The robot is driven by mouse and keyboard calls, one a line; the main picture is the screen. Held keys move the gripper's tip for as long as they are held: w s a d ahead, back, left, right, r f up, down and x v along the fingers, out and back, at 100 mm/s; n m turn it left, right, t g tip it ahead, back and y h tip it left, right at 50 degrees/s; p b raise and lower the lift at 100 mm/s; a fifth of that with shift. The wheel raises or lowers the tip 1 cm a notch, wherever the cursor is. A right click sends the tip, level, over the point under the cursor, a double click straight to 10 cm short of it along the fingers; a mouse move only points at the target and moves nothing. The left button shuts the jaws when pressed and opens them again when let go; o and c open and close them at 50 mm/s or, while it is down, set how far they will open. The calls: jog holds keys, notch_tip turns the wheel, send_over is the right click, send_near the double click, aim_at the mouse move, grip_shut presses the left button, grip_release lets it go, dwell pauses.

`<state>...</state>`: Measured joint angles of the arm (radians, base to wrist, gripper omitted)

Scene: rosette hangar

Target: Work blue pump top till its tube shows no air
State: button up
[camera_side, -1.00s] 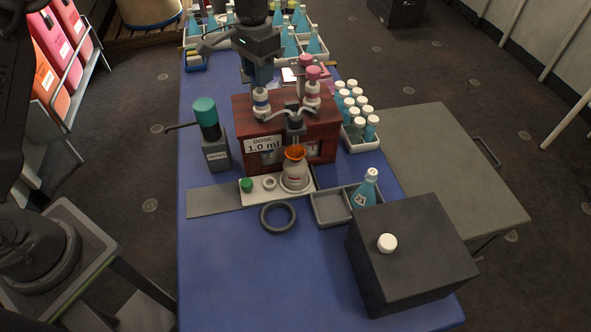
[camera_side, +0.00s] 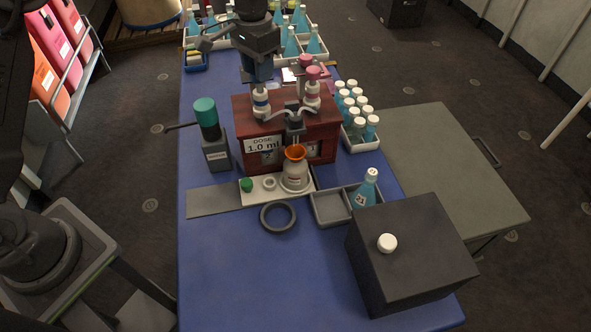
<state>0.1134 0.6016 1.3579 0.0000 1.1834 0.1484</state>
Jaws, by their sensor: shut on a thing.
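The blue pump top (camera_side: 261,92) is on the left pump of the dark red wooden dispenser box (camera_side: 285,127). My gripper (camera_side: 259,80) points down over that pump from above and is shut on its top. The fingers and the pump head partly hide each other. The pump's curved tube leads to a spout (camera_side: 294,127) at the front. A bottle with an orange funnel (camera_side: 295,152) stands below the spout. Whether the tube holds air is too small to tell.
A pink-topped pump (camera_side: 313,88) stands close to the right of my gripper. A rack of white-capped bottles (camera_side: 358,140) is at the right. The blue table's front left is clear.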

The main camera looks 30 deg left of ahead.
jog(key=shift+r, duration=0.45)
jog(key=shift+f, duration=1.05)
dwell(0.3)
jog(key=o, duration=0.7)
jog(key=shift+r, duration=3.55)
